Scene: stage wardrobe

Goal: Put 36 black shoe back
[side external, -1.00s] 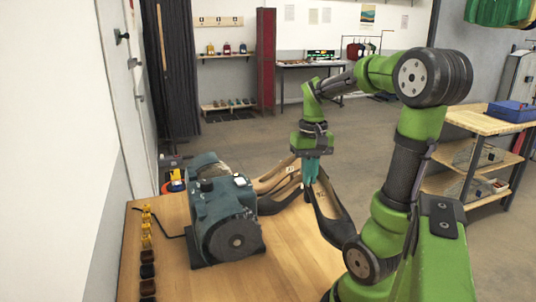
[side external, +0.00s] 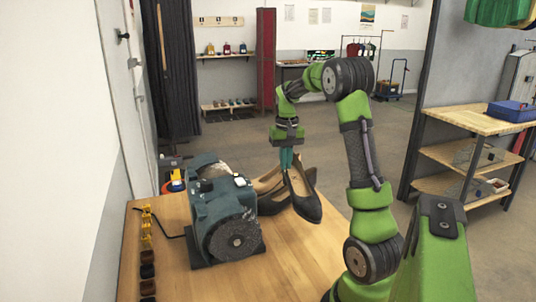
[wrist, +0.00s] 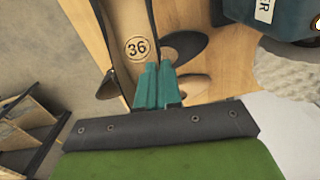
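My gripper (side external: 286,158) has its teal fingers close together at the heel end of a black shoe (side external: 304,204). The shoe hangs toe-down from it over the right part of the wooden table, beside the machine. In the wrist view the fingers (wrist: 154,82) overlap this shoe's tan insole (wrist: 127,18), which carries a circled 36. The exact grip is partly hidden. Other dark shoes with tan insoles (side external: 267,184) lie behind it, between it and the machine; part of one dark shoe (wrist: 184,44) shows in the wrist view.
A teal bench machine (side external: 217,197) with a round grey wheel (side external: 234,239) stands left of the shoes. Small yellow and dark blocks (side external: 147,242) line the table's left edge. The table's front middle (side external: 290,265) is clear. A shelved wooden bench (side external: 470,121) stands off to the right.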

